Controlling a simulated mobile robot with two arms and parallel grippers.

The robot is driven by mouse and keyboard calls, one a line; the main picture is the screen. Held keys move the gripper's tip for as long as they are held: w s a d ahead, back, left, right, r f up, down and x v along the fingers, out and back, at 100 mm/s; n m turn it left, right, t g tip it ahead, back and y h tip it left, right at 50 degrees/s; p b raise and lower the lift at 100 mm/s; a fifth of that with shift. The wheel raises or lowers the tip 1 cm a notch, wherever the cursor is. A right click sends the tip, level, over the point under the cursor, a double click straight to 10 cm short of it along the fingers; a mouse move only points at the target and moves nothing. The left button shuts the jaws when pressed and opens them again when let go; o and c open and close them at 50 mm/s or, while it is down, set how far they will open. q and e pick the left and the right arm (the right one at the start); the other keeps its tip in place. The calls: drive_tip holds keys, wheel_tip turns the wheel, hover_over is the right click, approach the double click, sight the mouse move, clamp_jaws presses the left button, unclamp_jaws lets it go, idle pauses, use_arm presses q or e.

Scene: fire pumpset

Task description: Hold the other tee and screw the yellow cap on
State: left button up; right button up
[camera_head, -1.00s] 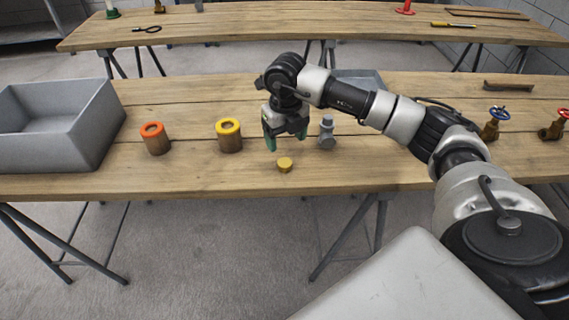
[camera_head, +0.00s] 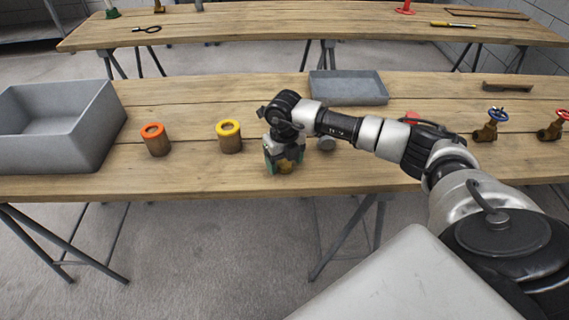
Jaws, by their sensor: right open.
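A grey metal fitting (camera_head: 327,144), perhaps the tee, stands just to the right of the gripper, mostly hidden behind my right arm. My left gripper is not in view.
A yellow-ringed cylinder (camera_head: 229,137) and an orange-ringed cylinder (camera_head: 155,140) stand to the left, beside a grey bin (camera_head: 82,138). A shallow grey tray (camera_head: 348,88) lies behind my arm. Blue-wheeled (camera_head: 490,126) and red-wheeled (camera_head: 552,127) valves stand at the right.

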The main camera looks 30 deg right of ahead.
sight(288, 163)
drive_tip(key=shift+f, duration=0.25)
drive_tip(key=shift+c, duration=0.2)
drive_tip(key=c, duration=1)
drive_tip(key=shift+o, duration=0.2)
drive_tip(key=shift+r, duration=0.5)
drive_tip(key=r, duration=0.3)
drive_tip(key=shift+s+d+r+b, duration=0.25)
drive_tip(key=shift+s+d+b, duration=0.05)
drive_tip(key=shift+d+b, duration=0.1)
drive_tip(key=s+d+r+b, duration=0.1)
drive_tip(key=s+d+r, duration=0.5)
drive_tip(key=s, duration=0.3)
drive_tip(key=shift+r, duration=0.25)
drive_tip(key=shift+a, duration=0.1)
